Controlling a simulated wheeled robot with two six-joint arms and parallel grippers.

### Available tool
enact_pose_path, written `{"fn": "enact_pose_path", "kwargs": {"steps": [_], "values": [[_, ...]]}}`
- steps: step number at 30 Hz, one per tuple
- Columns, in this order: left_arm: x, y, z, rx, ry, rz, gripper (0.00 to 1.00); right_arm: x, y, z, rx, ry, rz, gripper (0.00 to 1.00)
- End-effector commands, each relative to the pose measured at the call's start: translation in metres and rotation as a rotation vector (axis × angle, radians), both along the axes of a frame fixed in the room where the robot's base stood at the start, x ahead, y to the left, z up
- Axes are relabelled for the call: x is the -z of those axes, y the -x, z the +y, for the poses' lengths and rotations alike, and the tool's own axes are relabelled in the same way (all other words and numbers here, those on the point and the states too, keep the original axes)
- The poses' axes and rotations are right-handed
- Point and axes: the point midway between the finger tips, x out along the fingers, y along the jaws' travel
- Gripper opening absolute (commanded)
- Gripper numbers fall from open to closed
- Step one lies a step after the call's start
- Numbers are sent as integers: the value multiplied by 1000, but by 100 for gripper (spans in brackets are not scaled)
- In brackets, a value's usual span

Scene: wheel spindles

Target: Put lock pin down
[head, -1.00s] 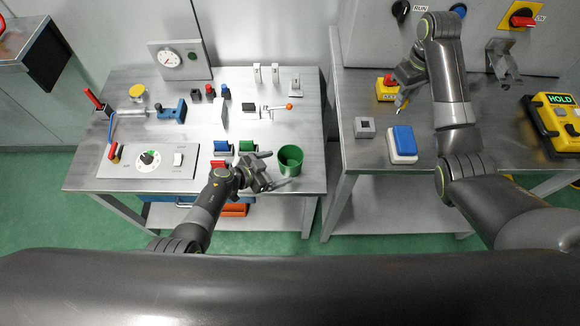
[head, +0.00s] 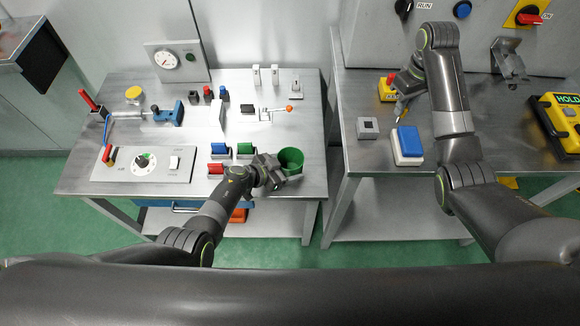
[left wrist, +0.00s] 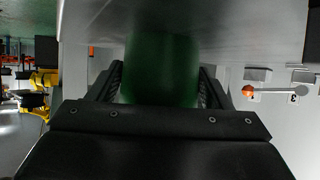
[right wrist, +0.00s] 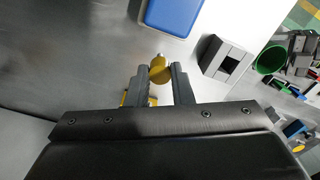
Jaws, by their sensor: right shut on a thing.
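The lock pin (right wrist: 159,68) has a yellow knob and a silver tip. In the right wrist view it sits between the fingertips of my right gripper (right wrist: 160,80), which is shut on it. My left gripper (head: 274,172) is at the green cup (head: 292,160) on the left bench. In the left wrist view the cup (left wrist: 160,70) stands between its open fingers.
A grey block with a square opening (head: 367,128) and a blue-and-white pad (head: 408,146) lie near the pin. A red-and-yellow button box (head: 386,92) is close behind my right gripper.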

Motion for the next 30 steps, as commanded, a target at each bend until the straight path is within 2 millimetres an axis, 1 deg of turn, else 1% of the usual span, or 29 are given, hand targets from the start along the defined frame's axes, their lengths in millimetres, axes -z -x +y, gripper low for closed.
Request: {"fn": "enact_pose_path", "kwargs": {"steps": [1,3,8,11,14,17,18,20,21,24,27,30], "values": [[0,0,0,0,0,0,66,0,0,0,0,0,0,0],[0,0,0,0,0,0,58,0,0,0,0,0,0,0],[0,0,0,0,-1,1,58,0,-1,4,2,-1,0,0],[0,0,1,0,-1,1,57,2,-3,20,15,-4,-1,0],[0,0,0,0,-1,1,57,4,-7,51,39,-8,0,0],[1,0,0,0,-1,1,57,4,-9,93,79,-9,0,0],[1,0,0,0,-1,1,57,4,-10,111,96,-9,1,0],[1,0,1,0,-1,1,57,7,-7,138,113,-9,3,0],[1,0,1,0,-1,1,57,10,-3,154,117,-8,5,0],[1,0,1,0,-2,1,57,23,7,190,107,-6,5,0],[1,0,1,0,-2,1,57,34,18,218,84,-5,4,0],[1,1,1,0,-2,1,57,42,27,239,64,-3,3,0]]}}
